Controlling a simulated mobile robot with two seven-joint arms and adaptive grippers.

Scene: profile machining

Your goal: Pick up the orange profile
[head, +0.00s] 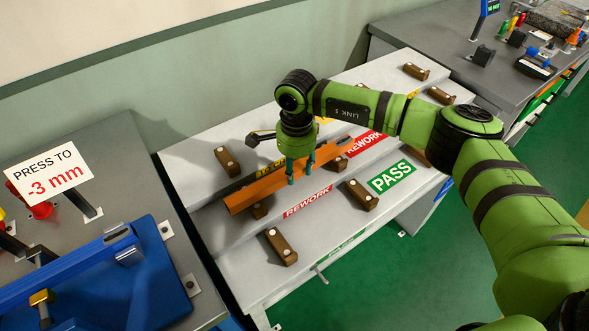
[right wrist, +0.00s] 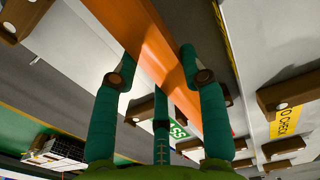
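The orange profile (head: 264,188) is a long bar lying aslant over the brown blocks of the stepped grey rack in the head view. Its middle is partly covered by my right gripper (head: 302,170). In the right wrist view, the orange profile (right wrist: 160,50) runs between the green fingers of my right gripper (right wrist: 158,62), with fingers on both sides of it. The fingers are very close to its sides; I cannot tell whether they press on it. I cannot tell whether the profile rests fully on the blocks. My left gripper is not in view.
The grey rack (head: 240,268) carries several brown blocks (head: 281,246) and REWORK and PASS labels (head: 391,177). A blue fixture (head: 160,265) stands on the left bench, near a "PRESS TO -3 mm" sign (head: 47,172). Another bench (head: 430,35) with small items is at the back right.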

